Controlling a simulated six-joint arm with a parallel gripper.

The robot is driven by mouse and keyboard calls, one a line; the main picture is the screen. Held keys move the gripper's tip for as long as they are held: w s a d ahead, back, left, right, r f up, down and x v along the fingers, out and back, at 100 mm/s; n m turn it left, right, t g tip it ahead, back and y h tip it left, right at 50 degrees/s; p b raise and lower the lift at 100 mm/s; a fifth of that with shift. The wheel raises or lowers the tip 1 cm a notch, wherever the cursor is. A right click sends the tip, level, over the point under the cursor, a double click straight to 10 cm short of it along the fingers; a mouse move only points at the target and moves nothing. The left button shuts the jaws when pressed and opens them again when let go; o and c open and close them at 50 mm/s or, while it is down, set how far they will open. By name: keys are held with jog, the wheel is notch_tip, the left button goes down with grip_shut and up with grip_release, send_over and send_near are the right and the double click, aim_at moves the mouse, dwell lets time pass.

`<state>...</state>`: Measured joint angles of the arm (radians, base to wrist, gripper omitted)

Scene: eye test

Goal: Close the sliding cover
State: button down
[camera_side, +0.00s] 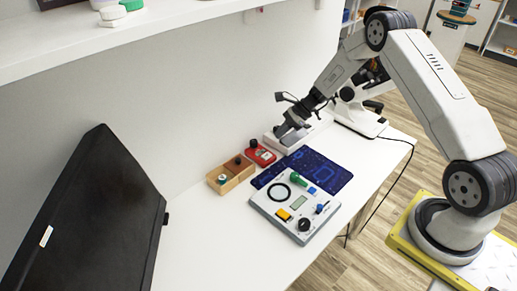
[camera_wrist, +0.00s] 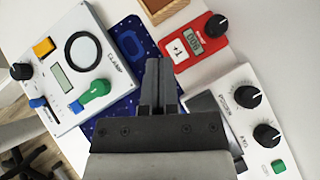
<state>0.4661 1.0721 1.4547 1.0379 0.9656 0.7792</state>
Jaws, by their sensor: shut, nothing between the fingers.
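A small wooden box (camera_side: 217,187) stands on the table left of the red meter. A wooden piece with a dark knob (camera_side: 238,161) covers its far part and looks like the sliding cover. The near part is open, and a small pale-and-green item (camera_side: 222,179) shows inside. Only a corner of the box (camera_wrist: 158,12) shows at the top of the wrist view; the cover's knob is out of that view. My gripper (camera_side: 282,131) is shut and empty, above the white two-knob device, to the right of the box and apart from it.
The red meter (camera_side: 260,154) with its black knob stands between the box and the white device (camera_side: 306,134). A blue mat (camera_side: 333,178) and a white control panel (camera_side: 322,228) lie in front. A black monitor (camera_side: 85,220) stands left. The table between monitor and box is clear.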

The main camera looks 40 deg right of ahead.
aim_at(240, 164)
jog(key=shift+a, duration=0.1)
jog(key=x, duration=1)
jog(key=shift+w+a, duration=0.2)
jog(key=shift+a, duration=0.3)
jog(key=shift+w+a, duration=0.2)
jog(key=shift+a, duration=0.3)
jog(key=shift+w+a, duration=0.4)
jog(key=shift+a, duration=0.4)
jog(key=a, duration=0.8)
jog(key=shift+s, duration=0.1)
jog(key=shift+d, duration=0.15)
